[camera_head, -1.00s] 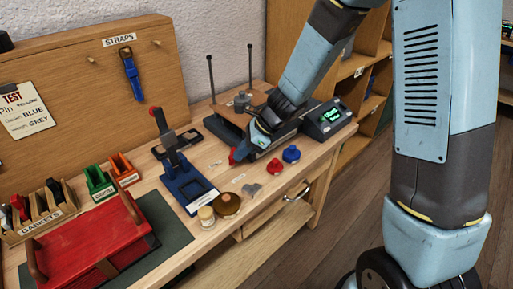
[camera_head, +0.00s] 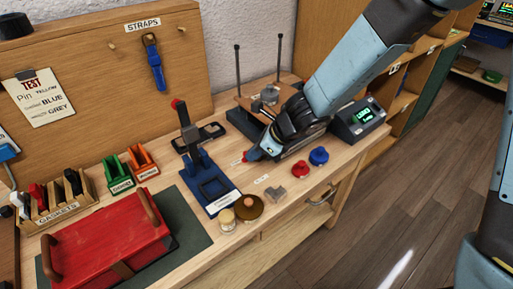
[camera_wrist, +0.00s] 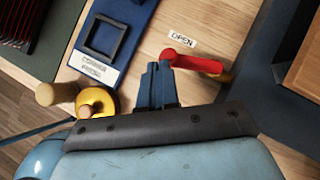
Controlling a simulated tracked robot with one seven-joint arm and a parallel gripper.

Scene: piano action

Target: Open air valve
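The air valve's red lever (camera_wrist: 196,63) shows in the wrist view, with a brass-coloured part at its right end, just below a white OPEN label (camera_wrist: 182,40). In the head view a small red tip (camera_head: 245,157) shows at the end of my gripper (camera_head: 254,154); most of the valve is hidden behind the gripper. In the wrist view my gripper's blue fingers (camera_wrist: 157,68) are close together with nothing visible between them. They are beside the lever's rounded left end; I cannot tell whether they touch it.
A blue press (camera_head: 205,180), an amber-topped round part (camera_head: 249,207), and red (camera_head: 301,167) and blue (camera_head: 319,155) knobs stand on the bench. A dark device with a green screen (camera_head: 362,116) stands right of the arm. A red toolbox (camera_head: 105,245) is at front left.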

